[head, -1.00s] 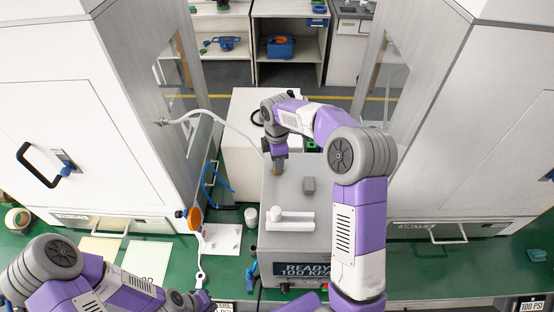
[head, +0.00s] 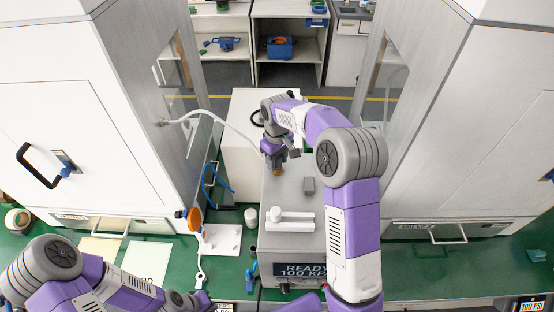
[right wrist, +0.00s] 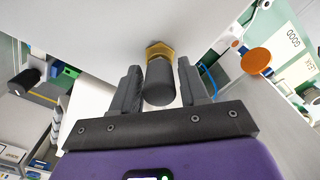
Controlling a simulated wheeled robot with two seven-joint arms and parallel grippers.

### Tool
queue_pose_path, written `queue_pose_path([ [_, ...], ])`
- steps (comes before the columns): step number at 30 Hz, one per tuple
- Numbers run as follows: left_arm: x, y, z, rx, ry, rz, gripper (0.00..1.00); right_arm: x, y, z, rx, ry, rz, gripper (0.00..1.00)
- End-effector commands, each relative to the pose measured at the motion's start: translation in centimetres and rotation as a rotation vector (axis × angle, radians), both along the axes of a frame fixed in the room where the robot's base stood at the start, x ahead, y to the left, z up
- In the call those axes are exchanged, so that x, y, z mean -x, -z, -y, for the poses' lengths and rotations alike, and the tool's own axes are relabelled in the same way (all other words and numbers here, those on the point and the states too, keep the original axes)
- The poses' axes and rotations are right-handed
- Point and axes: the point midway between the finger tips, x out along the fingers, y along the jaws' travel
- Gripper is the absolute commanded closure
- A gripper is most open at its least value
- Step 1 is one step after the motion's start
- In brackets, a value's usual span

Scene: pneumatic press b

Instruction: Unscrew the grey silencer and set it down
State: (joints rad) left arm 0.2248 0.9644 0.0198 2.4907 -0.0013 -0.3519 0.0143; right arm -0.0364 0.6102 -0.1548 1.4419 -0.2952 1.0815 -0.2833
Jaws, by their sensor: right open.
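The grey silencer (right wrist: 160,82) is a short dark cylinder on a brass hex fitting (right wrist: 158,50), attached to the pale press body, in the right wrist view. My right gripper (right wrist: 158,68) is open, with one finger on each side of the silencer and visible gaps between. In the head view my right gripper (head: 277,163) is over the back left of the grey press box (head: 290,200) and hides the silencer; a bit of brass shows below it. My left gripper (head: 200,300) is low at the front left, and its fingers are not clear.
White cabinets stand on both sides.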

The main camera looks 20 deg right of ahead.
Motion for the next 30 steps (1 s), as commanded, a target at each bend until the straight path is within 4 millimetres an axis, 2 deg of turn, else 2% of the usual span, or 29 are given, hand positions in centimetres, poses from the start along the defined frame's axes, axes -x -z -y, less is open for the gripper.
queue_pose_path([
  [1, 0.00, 0.00, 0.00, 0.000, 0.000, 0.000, 1.00, 0.00, 0.01, 0.00, 0.000, -0.001, 0.000, 0.59],
  [6, 0.00, 0.00, 0.00, 0.000, 0.000, 0.000, 1.00, 0.00, 0.01, 0.01, 0.000, -0.002, 0.000, 0.85],
  [7, 0.00, 0.00, 0.00, 0.000, 0.000, 0.000, 1.00, 0.00, 0.01, 0.01, 0.000, -0.002, 0.000, 0.86],
  [11, 0.00, 0.00, 0.00, 0.000, 0.000, 0.000, 1.00, 0.01, 0.02, 0.03, 0.000, -0.028, 0.000, 0.87],
  [13, 0.00, 0.00, 0.00, 0.000, 0.000, 0.000, 1.00, 0.02, 0.02, 0.04, 0.000, -0.094, 0.000, 0.87],
  [30, 0.00, 0.00, 0.00, 0.000, 0.000, 0.000, 1.00, 0.16, -0.05, -0.05, 0.000, -0.914, -0.001, 0.87],
])
